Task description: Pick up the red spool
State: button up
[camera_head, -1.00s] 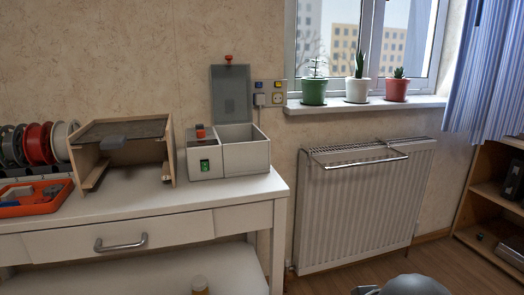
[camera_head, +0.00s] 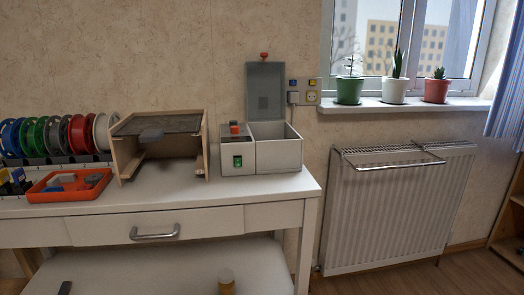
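The red spool (camera_head: 78,134) stands upright in a row of spools at the left, on the white table against the wall. It sits between a dark grey spool and a white spool (camera_head: 103,131), close beside both. Its lower part is at the dark rack (camera_head: 62,160) under the row. My gripper is not in view.
An orange tray (camera_head: 45,197) with small parts lies in front of the spools. A wooden open box (camera_head: 127,158) and a grey-white lidded box (camera_head: 280,157) stand to the right on the white table (camera_head: 200,195). A radiator (camera_head: 395,215) is under the window.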

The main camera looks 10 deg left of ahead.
aim_at(81, 132)
jog(key=u, duration=1.65)
